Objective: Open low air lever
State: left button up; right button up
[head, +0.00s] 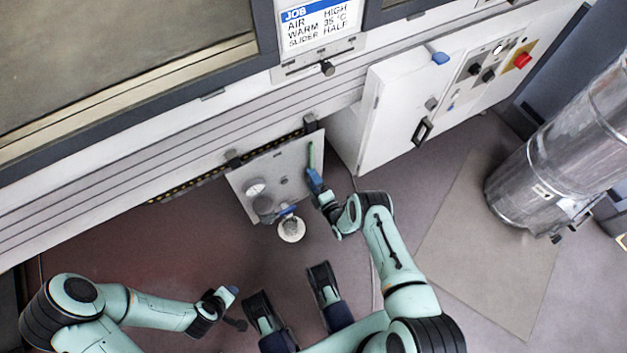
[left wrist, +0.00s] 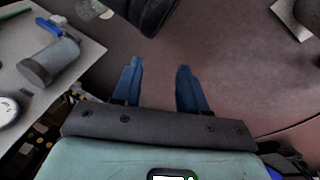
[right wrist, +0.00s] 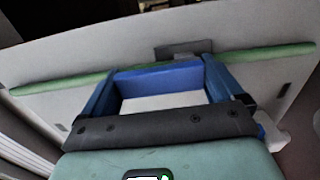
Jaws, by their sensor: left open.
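A low grey panel (head: 280,165) stands under the machine front, with a green strip (head: 312,155) near its right edge. My right gripper (head: 315,182) is at the panel beside the strip's lower end. In the right wrist view its blue fingers stand wide apart with a blue bar (right wrist: 158,80) between their tips, in front of the green strip (right wrist: 260,54). I cannot tell if they press on the bar. A second blue lever (head: 286,211) is at the panel's lower edge and shows in the left wrist view (left wrist: 37,27). My left gripper (left wrist: 158,72) is open and empty, away from the panel.
A white gauge (head: 255,187) and a grey cylinder (head: 263,205) are on the panel, with a white disc (head: 291,231) below. A white cabinet (head: 395,110) stands to the right, then a large metal duct (head: 550,170).

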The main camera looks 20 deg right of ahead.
jog(key=shift+o, duration=0.3)
jog(key=shift+d, duration=0.1)
jog(key=shift+s, duration=0.25)
pick_arm(q)
jog(key=s+d+r+g+h+p, duration=0.1)
jog(key=s+d+r+p, duration=0.2)
jog(key=s+r, duration=0.1)
jog(key=shift+s+g+p, duration=0.35)
jog(key=shift+s+g, duration=0.05)
jog(key=shift+s, duration=0.5)
pick_arm(e)
jog(key=s+d, duration=0.1)
jog(key=s, duration=1.2)
